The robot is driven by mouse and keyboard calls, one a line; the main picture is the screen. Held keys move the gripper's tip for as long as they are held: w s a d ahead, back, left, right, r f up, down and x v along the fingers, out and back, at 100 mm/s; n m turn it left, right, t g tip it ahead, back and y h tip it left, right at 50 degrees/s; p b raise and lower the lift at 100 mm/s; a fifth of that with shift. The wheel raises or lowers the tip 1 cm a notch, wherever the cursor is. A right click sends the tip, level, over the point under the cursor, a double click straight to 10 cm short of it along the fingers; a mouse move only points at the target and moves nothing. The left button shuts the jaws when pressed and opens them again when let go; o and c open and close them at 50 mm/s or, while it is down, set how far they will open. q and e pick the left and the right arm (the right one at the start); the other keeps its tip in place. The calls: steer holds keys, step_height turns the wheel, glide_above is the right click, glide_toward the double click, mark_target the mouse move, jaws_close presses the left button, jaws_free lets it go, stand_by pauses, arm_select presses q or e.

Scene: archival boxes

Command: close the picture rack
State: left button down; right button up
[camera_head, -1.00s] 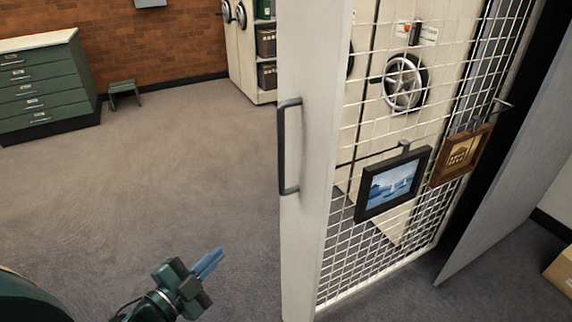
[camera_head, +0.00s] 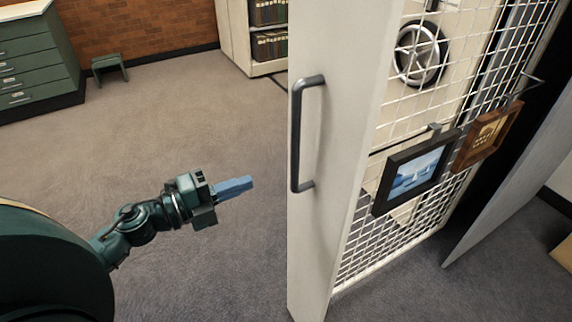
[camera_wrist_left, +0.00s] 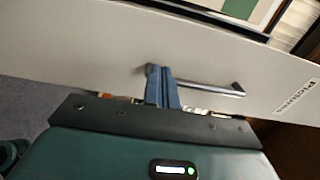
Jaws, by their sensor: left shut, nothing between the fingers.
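The picture rack (camera_head: 333,150) stands pulled out, with a cream end panel and a white wire mesh side. A dark bar handle (camera_head: 298,135) is fixed upright on the end panel. My left gripper (camera_head: 250,183) is shut and empty, its blue fingers pointing right toward the panel, left of the handle's lower end and apart from it in the head view. In the left wrist view the shut fingers (camera_wrist_left: 160,72) overlap one end of the handle (camera_wrist_left: 205,86); whether they touch it I cannot tell. My right gripper is not in view.
A blue framed picture (camera_head: 416,172) and a brown framed one (camera_head: 488,136) hang on the mesh. A grey panel (camera_head: 510,190) stands to the right. Green drawers (camera_head: 35,60) and a small stool (camera_head: 108,64) are at the back left. The carpet between is clear.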

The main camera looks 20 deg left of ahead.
arm_select(q)
steer(key=p+x, duration=0.2)
steer(key=x, duration=0.8)
steer(key=shift+w, duration=0.2)
steer(key=shift+d, duration=0.15)
